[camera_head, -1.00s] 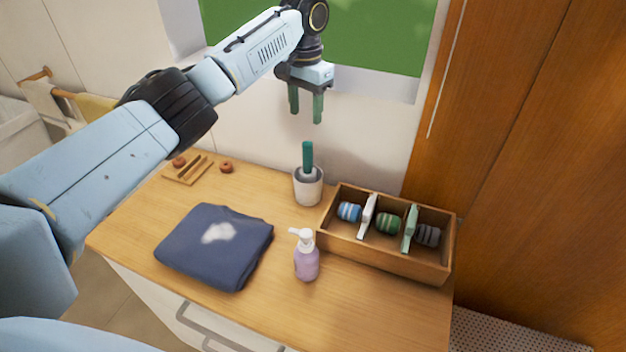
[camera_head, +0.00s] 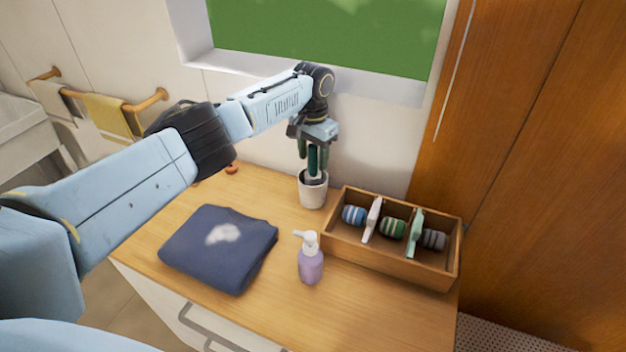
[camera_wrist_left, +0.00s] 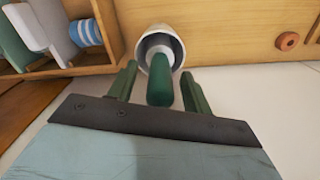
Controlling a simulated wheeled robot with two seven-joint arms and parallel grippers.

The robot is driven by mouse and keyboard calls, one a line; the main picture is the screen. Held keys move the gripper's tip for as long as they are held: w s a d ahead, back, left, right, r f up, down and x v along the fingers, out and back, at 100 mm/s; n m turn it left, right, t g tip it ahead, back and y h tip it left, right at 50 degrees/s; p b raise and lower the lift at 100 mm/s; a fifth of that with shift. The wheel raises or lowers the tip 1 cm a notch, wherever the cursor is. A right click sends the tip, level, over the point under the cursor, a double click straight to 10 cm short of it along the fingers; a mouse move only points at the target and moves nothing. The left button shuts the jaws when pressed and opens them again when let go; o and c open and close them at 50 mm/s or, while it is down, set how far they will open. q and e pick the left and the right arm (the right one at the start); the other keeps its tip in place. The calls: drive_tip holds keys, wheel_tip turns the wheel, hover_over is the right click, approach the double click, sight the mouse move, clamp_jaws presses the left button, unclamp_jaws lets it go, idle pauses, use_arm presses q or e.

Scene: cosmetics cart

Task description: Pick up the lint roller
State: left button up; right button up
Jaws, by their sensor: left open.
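The lint roller (camera_head: 312,158) stands upright in a white cup (camera_head: 313,190) at the back of the wooden top, its dark green handle pointing up. My left gripper (camera_head: 313,166) is over the cup, pointing down, with its green fingers on either side of the handle. In the left wrist view the open fingers (camera_wrist_left: 160,90) flank the handle (camera_wrist_left: 160,82), with visible gaps on both sides. The roller's lower part is inside the cup (camera_wrist_left: 160,40), where a pale part shows. My right gripper is in neither view.
A wooden divided box (camera_head: 390,262) with rolled items and upright flat pieces stands right of the cup. A lilac pump bottle (camera_head: 311,264) stands in front. A folded dark blue cloth (camera_head: 220,255) with a pale patch lies at left. The wall and window are behind.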

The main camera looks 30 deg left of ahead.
use_arm(q)
drive_tip(key=shift+f, duration=0.4)
drive_tip(key=shift+c, duration=0.3)
drive_tip(key=c, duration=1)
drive_tip(key=shift+r, duration=0.1)
